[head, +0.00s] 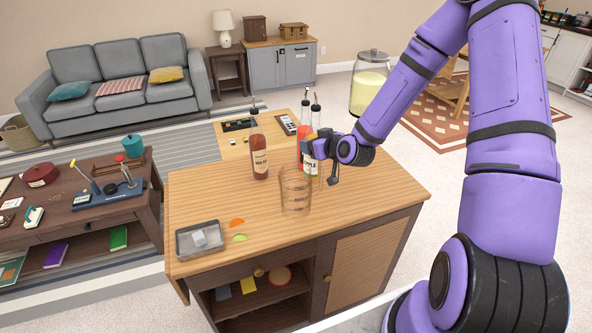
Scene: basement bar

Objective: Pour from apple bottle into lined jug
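The apple bottle (310,168) stands upright on the wooden bar top, with a pale label and a thin pour spout. The lined jug (295,192) is clear glass with marked lines and looks empty. It stands in front of the apple bottle, slightly to its left. My gripper (322,157) is at the apple bottle from the right, its dark fingers overlapping the bottle and part of its label. I cannot tell whether the fingers are closed on it.
A brown labelled bottle (259,152) stands left of the jug. A red bottle (302,135) with a spout is close behind the apple bottle. The bar's right front is clear.

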